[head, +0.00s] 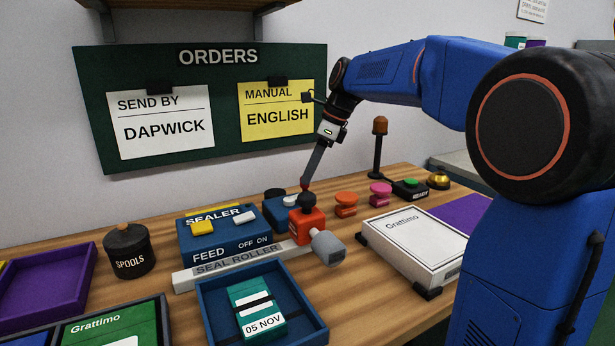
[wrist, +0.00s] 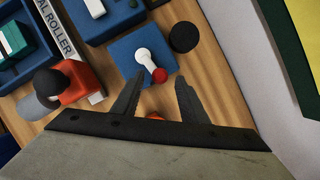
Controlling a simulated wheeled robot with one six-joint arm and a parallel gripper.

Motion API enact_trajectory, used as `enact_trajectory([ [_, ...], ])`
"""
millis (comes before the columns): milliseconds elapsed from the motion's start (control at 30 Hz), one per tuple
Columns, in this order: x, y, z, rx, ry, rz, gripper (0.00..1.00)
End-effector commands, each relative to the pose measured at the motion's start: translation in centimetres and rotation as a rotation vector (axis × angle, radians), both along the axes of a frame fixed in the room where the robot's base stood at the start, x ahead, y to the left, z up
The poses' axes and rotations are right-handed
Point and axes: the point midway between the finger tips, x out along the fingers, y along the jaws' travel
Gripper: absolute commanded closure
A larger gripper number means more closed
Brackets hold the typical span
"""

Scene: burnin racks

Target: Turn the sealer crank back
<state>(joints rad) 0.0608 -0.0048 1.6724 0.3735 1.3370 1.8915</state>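The sealer crank is a white arm (wrist: 146,60) with a red knob (wrist: 159,75), on a square blue base (wrist: 128,47) in the wrist view. In the head view the white arm (head: 291,200) shows partly, behind the red unit with the black knob. My gripper (wrist: 160,84) is open, with its two dark fingers apart. In the wrist view the red knob appears between the fingertips; I cannot tell whether they touch it. In the head view my gripper (head: 305,181) points down at the crank. The blue sealer box (head: 222,243) stands left of it.
A red unit (head: 305,224) with a black knob and grey cylinder stands in front of the crank. A black round piece (wrist: 184,37) is beside the crank base. Orange (head: 346,200) and pink (head: 380,190) pieces stand to the right. The orders board (head: 200,150) is behind.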

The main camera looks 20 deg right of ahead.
Motion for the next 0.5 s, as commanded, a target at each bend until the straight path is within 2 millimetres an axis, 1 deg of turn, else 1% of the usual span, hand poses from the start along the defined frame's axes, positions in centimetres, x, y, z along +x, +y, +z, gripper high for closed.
enact_trajectory([
  [33, 0.1, 0.3, -0.6, 0.0, 0.003, 0.001, 0.6],
  [100, 0.2, 0.5, -1.2, 0.001, 0.001, 0.002, 0.6],
  [200, 0.3, 0.7, -1.7, 0.0, 0.0, 0.001, 0.6],
  [500, 0.3, 0.8, -2.0, 0.0, 0.0, 0.001, 0.6],
])
